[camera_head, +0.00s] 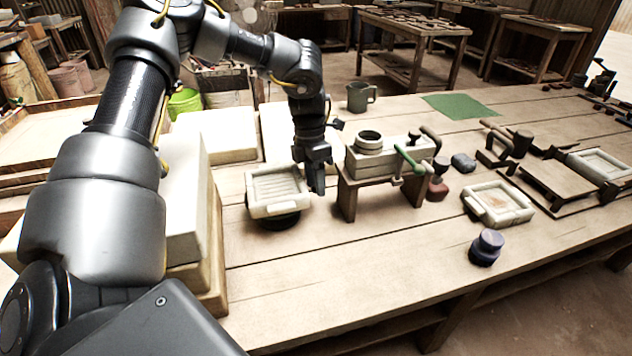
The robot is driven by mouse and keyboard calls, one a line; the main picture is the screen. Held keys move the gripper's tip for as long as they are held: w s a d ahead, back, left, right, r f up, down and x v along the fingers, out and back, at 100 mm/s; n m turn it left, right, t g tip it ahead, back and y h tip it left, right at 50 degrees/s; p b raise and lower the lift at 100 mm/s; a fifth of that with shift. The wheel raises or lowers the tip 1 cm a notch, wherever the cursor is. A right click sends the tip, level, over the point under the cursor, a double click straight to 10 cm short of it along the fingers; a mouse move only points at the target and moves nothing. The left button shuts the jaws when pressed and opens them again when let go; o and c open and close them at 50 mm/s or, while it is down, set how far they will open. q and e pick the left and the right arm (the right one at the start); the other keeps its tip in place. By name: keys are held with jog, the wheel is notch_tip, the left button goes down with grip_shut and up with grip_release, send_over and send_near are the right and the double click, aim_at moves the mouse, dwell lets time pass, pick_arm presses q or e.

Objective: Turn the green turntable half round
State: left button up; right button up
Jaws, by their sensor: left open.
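A cream square mould (277,186) with a ribbed inside sits at the left middle of the bench. Under it shows a dark round base (280,222), which looks like the turntable; its colour is too dark to make out as green, and most of it is hidden by the mould. My left gripper (317,188) points down at the mould's right edge, between the mould and the small wooden stand. It is open. I cannot tell whether its fingers touch the mould. My right gripper is not in view.
A wooden stand (348,203) bears a grey block with a ring and green-handled clamp close to the right. White blocks (228,136) stand behind and left. The front bench is clear.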

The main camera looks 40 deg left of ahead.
pick_arm(q)
grip_shut()
dwell(0.3)
jog(key=shift+d, duration=0.1)
jog(key=shift+a, duration=0.25)
